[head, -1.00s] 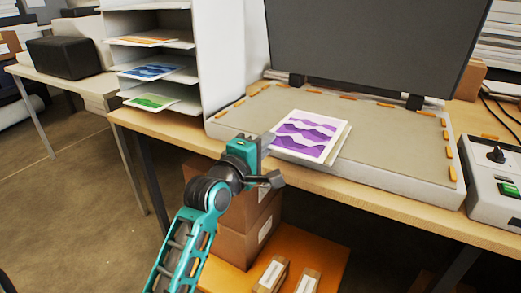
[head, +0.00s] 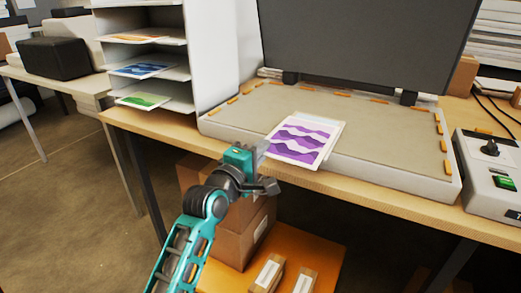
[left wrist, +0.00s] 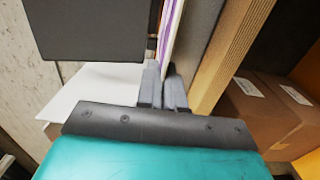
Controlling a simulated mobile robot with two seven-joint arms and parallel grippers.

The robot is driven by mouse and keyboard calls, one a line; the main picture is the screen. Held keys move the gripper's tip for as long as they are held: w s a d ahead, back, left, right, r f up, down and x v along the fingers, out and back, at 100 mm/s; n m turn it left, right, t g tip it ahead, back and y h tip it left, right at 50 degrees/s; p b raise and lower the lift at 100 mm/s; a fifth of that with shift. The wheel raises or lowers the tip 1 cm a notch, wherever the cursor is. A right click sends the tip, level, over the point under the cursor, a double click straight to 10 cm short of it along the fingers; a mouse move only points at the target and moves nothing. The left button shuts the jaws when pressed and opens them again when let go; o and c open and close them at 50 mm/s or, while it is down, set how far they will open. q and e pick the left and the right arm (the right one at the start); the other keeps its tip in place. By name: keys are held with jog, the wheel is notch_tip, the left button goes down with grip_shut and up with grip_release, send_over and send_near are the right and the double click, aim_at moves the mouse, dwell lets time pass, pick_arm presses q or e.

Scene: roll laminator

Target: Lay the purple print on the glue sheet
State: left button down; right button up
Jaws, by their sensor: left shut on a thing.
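The purple print (head: 303,140) is a white-bordered sheet with purple and pale wave bands. In the head view it is above the front left part of the laminator's flat bed (head: 375,135), and a pale sheet edge shows along its right side. My left gripper (head: 264,152) is shut on the print's near left edge. The left wrist view shows the print (left wrist: 173,30) edge-on between the fingers (left wrist: 163,88). Whether the print touches what lies under it is not clear. My right gripper is not in view.
The dark lid (head: 365,45) stands open behind the bed. Orange strips (head: 440,130) line the bed's edges. A control box (head: 492,170) stands at right, and a white shelf rack (head: 210,60) with other prints at left. Boxes (head: 240,225) sit below the table.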

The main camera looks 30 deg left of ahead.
pick_arm(q)
jog(key=shift+f+p, duration=0.1)
jog(key=shift+p, duration=0.2)
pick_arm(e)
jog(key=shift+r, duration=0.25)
pick_arm(q)
jog(key=c, duration=1.2)
grip_release()
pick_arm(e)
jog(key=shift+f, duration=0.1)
pick_arm(q)
jog(key=s, duration=1.3)
jog(key=shift+a, duration=0.4)
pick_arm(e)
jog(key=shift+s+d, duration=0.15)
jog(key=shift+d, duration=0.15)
